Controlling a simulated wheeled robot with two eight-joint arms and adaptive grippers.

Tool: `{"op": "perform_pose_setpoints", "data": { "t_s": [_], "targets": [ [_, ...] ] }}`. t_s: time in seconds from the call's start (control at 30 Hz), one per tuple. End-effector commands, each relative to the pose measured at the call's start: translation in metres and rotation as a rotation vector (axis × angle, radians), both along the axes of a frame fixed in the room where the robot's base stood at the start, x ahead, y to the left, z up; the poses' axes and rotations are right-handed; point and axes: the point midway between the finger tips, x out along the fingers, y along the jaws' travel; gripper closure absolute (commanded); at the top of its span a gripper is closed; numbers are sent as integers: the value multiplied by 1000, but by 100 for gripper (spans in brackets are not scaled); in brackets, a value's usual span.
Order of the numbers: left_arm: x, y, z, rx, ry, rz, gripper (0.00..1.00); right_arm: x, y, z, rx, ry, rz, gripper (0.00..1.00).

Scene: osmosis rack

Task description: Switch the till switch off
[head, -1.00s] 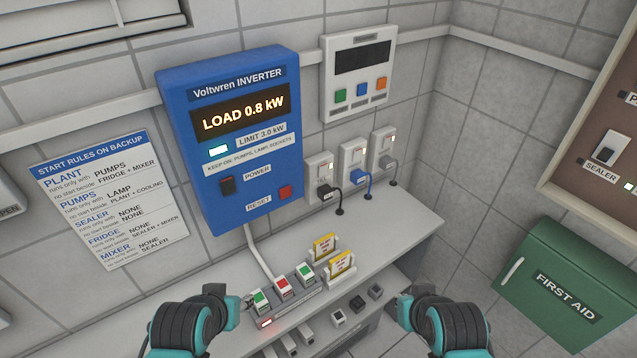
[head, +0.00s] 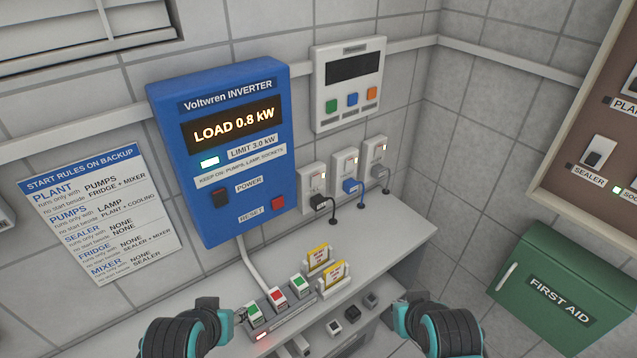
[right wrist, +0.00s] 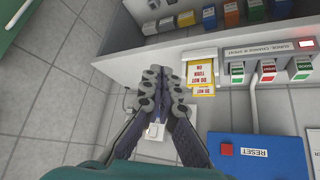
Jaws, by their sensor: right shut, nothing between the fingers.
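No label naming a till shows legibly. Three wall sockets with rocker switches stand in a row right of the inverter: the left socket (head: 313,187) with a black plug, the middle socket (head: 346,170) with a blue plug, the right socket (head: 376,155) with a grey plug. Their small labels are unreadable. My right gripper (right wrist: 165,75) is shut and empty in the right wrist view, in front of the counter edge; a white wall socket (right wrist: 155,131) shows partly behind its fingers. My left gripper (head: 238,312) is low in the head view, beside the coloured switches; its fingers are unclear.
The blue inverter (head: 220,145) reads LOAD 0.8 kW. A switch strip (head: 285,322) and yellow cards (head: 333,274) are on the counter (head: 400,236). A white panel (head: 351,107) hangs above the sockets. A brown switch board (head: 570,165) and green first aid box (head: 560,290) are right.

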Motion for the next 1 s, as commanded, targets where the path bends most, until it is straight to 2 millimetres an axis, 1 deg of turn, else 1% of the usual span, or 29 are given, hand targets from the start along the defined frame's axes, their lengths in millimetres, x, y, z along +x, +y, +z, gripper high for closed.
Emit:
{"op": "perform_pose_setpoints", "data": {
  "t_s": [0.07, 0.17, 0.27, 0.3, 0.4, 0.5, 0.57, 0.6, 0.67, 0.8, 0.9, 1.0],
  "targets": [
    [0, 0, -1, 0, 0, 0, 60, 13, -7, 4, -30, -34, -2, 100],
    [0, 0, -4, 0, 0, 0, 60, 40, -21, 15, -97, -112, -1, 100],
    [0, 0, -6, 0, 0, 0, 60, 74, -38, 31, -190, -216, 8, 100],
    [0, 0, -7, 0, 0, 0, 60, 88, -44, 38, -230, -261, 15, 100],
    [0, 0, -10, 0, 0, 0, 60, 121, -57, 57, -331, -370, 39, 100],
    [0, 0, -12, 0, 0, 0, 60, 151, -66, 75, -431, -475, 74, 100],
    [0, 0, -14, 0, 0, 0, 60, 168, -69, 85, -492, -535, 99, 100],
    [0, 0, -15, 0, 0, 0, 60, 178, -70, 91, -531, -576, 118, 100],
    [0, 0, -16, 0, 0, 0, 60, 193, -70, 100, -590, -634, 150, 100],
    [0, 0, -20, 0, 0, 0, 60, 223, -63, 115, -722, -764, 239, 100],
    [0, 0, -23, 0, 0, 0, 60, 240, -53, 120, -813, -853, 316, 100],
    [0, 0, -25, 0, 0, 0, 60, 254, -40, 120, -899, -935, 404, 100]
  ]
}}
